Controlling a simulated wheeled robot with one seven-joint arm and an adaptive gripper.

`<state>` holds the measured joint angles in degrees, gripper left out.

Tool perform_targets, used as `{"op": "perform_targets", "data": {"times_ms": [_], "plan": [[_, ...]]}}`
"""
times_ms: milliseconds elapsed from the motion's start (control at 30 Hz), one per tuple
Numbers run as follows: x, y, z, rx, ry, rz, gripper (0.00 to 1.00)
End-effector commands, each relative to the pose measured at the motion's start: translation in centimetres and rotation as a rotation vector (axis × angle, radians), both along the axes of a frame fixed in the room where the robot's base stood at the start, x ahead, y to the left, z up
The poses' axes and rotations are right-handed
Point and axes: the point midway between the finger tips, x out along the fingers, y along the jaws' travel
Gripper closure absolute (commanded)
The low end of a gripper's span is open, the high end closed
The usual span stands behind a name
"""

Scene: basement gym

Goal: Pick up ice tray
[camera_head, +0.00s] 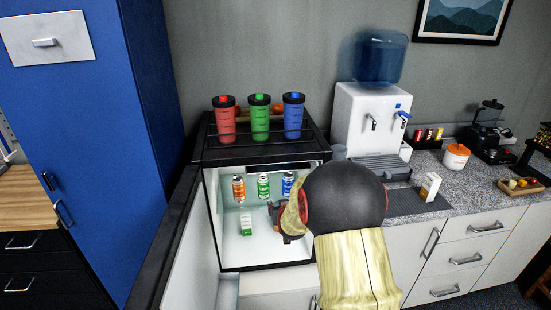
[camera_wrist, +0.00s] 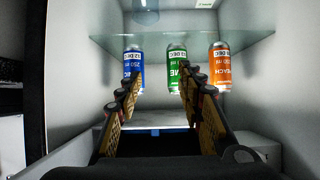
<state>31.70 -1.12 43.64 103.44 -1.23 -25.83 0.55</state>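My gripper (camera_head: 284,222) reaches into the open mini fridge (camera_head: 236,263) in the head view, partly hidden behind my arm. In the wrist view, which looks upside down, my gripper (camera_wrist: 158,80) shows two fingers spread apart with nothing between them. Beyond the fingers are a blue can (camera_wrist: 133,62), a green can (camera_wrist: 177,66) and an orange can (camera_wrist: 220,62) on a glass shelf. A pale strip with blue below it (camera_wrist: 160,130) shows low between the fingers; I cannot tell whether it is the ice tray. No ice tray is clearly recognisable.
Red (camera_head: 225,120), green (camera_head: 260,118) and blue (camera_head: 293,117) bottles stand on the fridge top. A small carton (camera_head: 246,223) sits inside at left. The fridge door (camera_head: 190,262) stands open at left. A water dispenser (camera_head: 372,115) is on the counter at right.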

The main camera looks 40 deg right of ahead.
Motion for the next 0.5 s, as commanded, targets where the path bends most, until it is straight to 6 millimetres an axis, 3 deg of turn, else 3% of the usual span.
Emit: {"op": "perform_targets", "data": {"times_ms": [100,300,500], "plan": [[2.5,-2.7,2.8,-0.105,-0.176,-0.011,0.62],[4.3,-4.0,8.4,-0.232,-0.387,-0.011,0.62],[5.2,-4.5,10.5,-0.271,-0.454,-0.009,0.62]]}}
